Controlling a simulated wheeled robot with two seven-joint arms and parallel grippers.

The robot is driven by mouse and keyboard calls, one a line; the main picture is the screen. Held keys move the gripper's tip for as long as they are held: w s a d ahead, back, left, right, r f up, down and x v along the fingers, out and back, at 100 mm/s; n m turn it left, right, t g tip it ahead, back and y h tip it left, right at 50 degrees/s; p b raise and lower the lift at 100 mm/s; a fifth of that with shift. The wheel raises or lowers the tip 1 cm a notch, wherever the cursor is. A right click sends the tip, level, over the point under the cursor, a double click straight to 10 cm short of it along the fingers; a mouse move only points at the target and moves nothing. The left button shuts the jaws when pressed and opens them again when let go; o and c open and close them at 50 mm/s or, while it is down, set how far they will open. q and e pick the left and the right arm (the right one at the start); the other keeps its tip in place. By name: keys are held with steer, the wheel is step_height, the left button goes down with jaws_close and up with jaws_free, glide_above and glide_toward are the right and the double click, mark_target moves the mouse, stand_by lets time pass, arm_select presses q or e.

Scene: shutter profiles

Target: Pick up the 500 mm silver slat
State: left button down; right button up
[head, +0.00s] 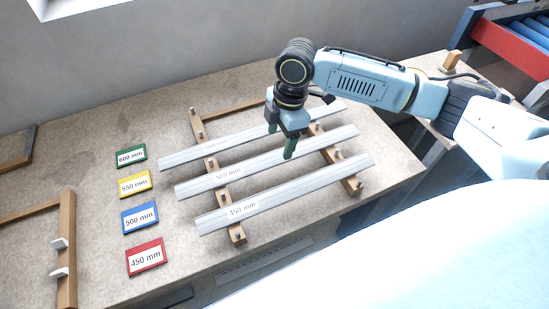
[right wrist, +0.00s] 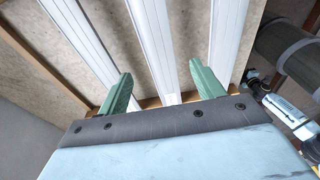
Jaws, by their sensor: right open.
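The 500 mm silver slat (head: 250,167) is the middle of three parallel slats lying across a wooden rack in the head view. It carries a white label reading 500 mm. My right gripper (head: 281,141) is open and empty above the rack, fingers pointing down. In the right wrist view its two green fingers (right wrist: 166,90) stand either side of the middle slat (right wrist: 155,40), with no contact visible. The gripper's height above the slat is hard to judge. My left gripper is not in view.
A 450 mm slat (head: 300,192) lies nearer and another slat (head: 235,138) farther, both close alongside. The wooden rack (head: 222,195) has upright pegs. Coloured length cards, including the blue 500 mm card (head: 140,218), lie left. An empty wooden rack (head: 67,245) stands far left.

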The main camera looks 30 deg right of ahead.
mark_target(274, 157)
steer(key=f, duration=0.2)
steer(key=a+f, duration=0.1)
steer(key=f, duration=0.1)
steer(key=shift+a+f, duration=0.2)
steer(key=shift+f, duration=0.2)
steer(key=shift+r, duration=0.1)
steer(key=c, duration=1.1)
